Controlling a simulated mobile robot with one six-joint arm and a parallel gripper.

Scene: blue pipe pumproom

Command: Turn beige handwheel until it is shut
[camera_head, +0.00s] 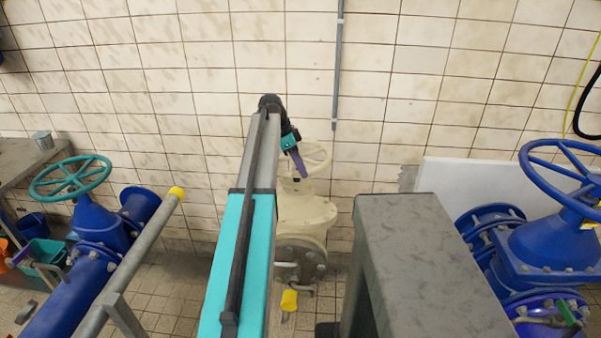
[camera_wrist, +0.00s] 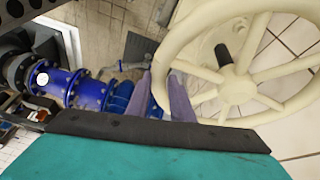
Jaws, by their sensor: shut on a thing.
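The beige handwheel (camera_head: 325,157) sits on top of a beige valve body (camera_head: 305,210) in front of the tiled wall. In the wrist view the handwheel (camera_wrist: 237,87) fills the right side, with its spokes, hub and dark stem end showing. My gripper (camera_head: 301,170) is at the left part of the wheel in the head view. In the wrist view my gripper's purple fingers (camera_wrist: 163,75) lie on either side of the wheel's rim and are shut on it. Part of the rim is hidden between and behind the fingers.
A blue valve with a teal handwheel (camera_head: 70,178) stands at the left, and another with a blue handwheel (camera_head: 565,180) at the right. A grey-topped block (camera_head: 425,260) stands right of my arm. A yellow-capped rail (camera_head: 150,235) runs at the left.

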